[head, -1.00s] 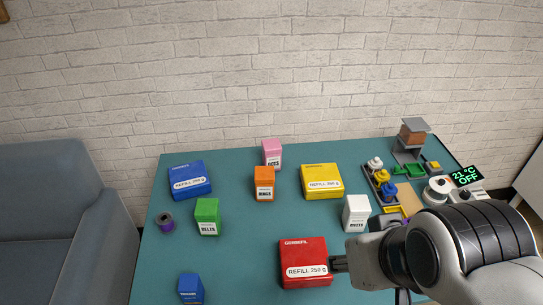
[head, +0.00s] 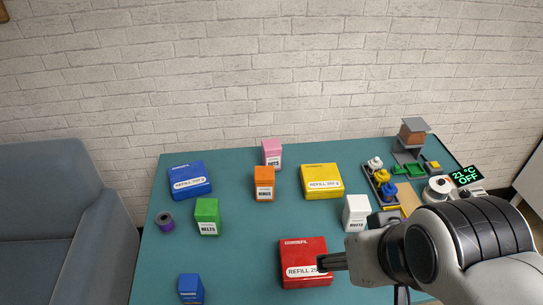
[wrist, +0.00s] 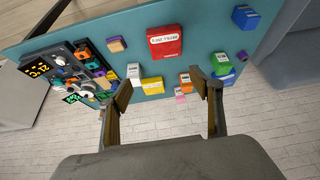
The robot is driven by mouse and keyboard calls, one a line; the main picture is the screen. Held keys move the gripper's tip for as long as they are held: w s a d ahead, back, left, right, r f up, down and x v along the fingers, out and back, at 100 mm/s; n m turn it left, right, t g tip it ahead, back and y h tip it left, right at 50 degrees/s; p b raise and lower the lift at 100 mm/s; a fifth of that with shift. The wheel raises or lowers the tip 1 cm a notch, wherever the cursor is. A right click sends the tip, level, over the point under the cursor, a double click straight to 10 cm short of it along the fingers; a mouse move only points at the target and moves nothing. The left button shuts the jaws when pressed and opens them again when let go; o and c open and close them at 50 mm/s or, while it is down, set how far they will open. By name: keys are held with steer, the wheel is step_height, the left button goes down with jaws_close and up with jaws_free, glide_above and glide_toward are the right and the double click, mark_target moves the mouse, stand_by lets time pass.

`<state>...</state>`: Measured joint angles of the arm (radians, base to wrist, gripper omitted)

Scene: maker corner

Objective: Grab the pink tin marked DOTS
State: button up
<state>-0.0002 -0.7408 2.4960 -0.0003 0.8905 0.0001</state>
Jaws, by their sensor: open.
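The pink tin marked DOTS (head: 271,152) stands upright at the back edge of the teal table, behind the orange tin (head: 264,182). In the wrist view the pink tin (wrist: 180,96) shows small, between the open fingers and well beyond them. My gripper (head: 322,263) is over the front of the table, in front of part of the red refill box (head: 300,250). In the wrist view my gripper (wrist: 165,95) is open and empty, with its two fingers wide apart.
A yellow refill box (head: 321,181), white tin (head: 356,211), green tin (head: 207,216), blue refill box (head: 189,180), small blue box (head: 191,289) and purple spool (head: 165,221) stand around. A tray of parts (head: 372,186) is at right. The table's middle is clear.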

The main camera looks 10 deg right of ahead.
steer(key=w+a+f+t, duration=0.1)
steer(key=w+t, duration=0.1)
steer(key=w, duration=1.4)
steer(key=w+f+t, duration=0.2)
steer(key=w, duration=1.5)
steer(key=w+a+f+t, duration=0.1)
steer(key=w+f+t, duration=0.1)
steer(key=w+f, duration=0.7)
steer(key=n+t+y, duration=0.1)
steer(key=t, duration=0.1)
glide_toward(275, 148)
steer(key=x, duration=0.3)
steer(key=shift+w+d, duration=0.1)
steer(key=shift+d, duration=0.05)
steer(key=shift+w, duration=0.15)
steer(key=shift+x, duration=1.15)
steer(key=shift+w+f, duration=0.1)
steer(key=shift+w, duration=0.05)
